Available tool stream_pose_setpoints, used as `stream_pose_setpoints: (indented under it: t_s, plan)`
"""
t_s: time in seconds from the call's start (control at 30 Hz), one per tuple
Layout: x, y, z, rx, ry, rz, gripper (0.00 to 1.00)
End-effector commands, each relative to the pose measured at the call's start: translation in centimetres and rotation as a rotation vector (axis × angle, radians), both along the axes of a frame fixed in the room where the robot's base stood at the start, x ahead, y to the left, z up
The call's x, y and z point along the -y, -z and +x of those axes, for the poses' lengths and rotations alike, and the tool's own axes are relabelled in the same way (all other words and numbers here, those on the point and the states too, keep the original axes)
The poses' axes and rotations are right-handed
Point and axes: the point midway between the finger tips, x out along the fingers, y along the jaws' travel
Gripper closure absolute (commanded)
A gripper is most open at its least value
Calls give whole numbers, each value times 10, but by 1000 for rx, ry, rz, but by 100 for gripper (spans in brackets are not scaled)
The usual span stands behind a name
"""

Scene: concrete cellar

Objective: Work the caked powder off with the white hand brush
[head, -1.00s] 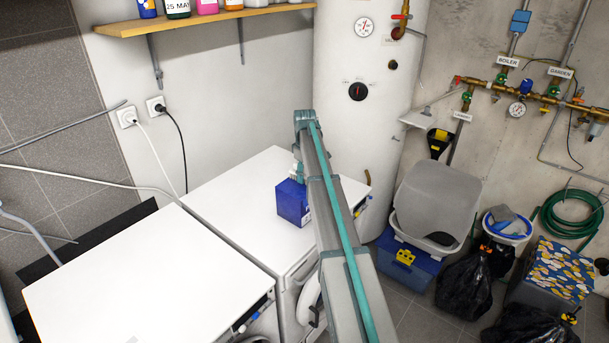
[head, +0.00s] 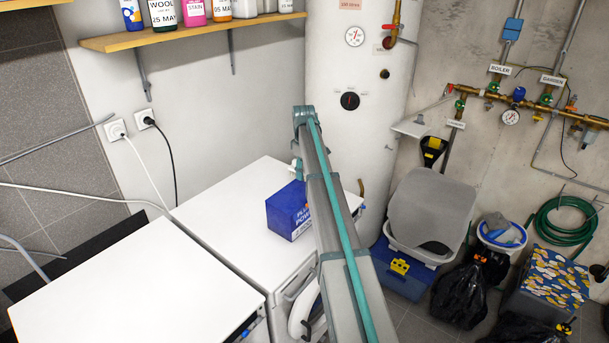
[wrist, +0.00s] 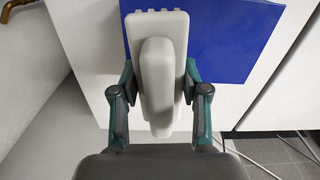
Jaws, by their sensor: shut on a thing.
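The white hand brush (wrist: 158,75) is held between the two fingers of my gripper (wrist: 159,92) in the wrist view, its toothed end pointing away. A blue box (wrist: 235,40) with a plain face lies beyond the brush there. I cannot tell whether brush and box touch. In the head view the blue box (head: 287,213), with white lettering partly hidden by my arm, stands on a white appliance top (head: 232,215). My gripper (head: 297,167) is mostly hidden behind my arm at the box's far side. I cannot make out caked powder in either view.
Another white appliance (head: 130,285) stands at the left. A shelf (head: 190,33) of bottles hangs on the wall above. A white boiler tank (head: 345,140) rises behind. Bins, black bags (head: 460,285) and a green hose (head: 565,220) fill the right.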

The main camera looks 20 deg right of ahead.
Motion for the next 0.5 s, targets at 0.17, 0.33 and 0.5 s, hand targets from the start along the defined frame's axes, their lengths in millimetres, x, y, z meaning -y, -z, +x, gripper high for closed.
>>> stream_pose_setpoints:
  t_s: [0.17, 0.33, 0.5]
  plan:
    - [-2, -19, 1, 1, -2, 0, 87]
    - [-3, -32, 1, 1, -3, 0, 87]
    - [-3, -36, 1, 0, -4, 0, 87]
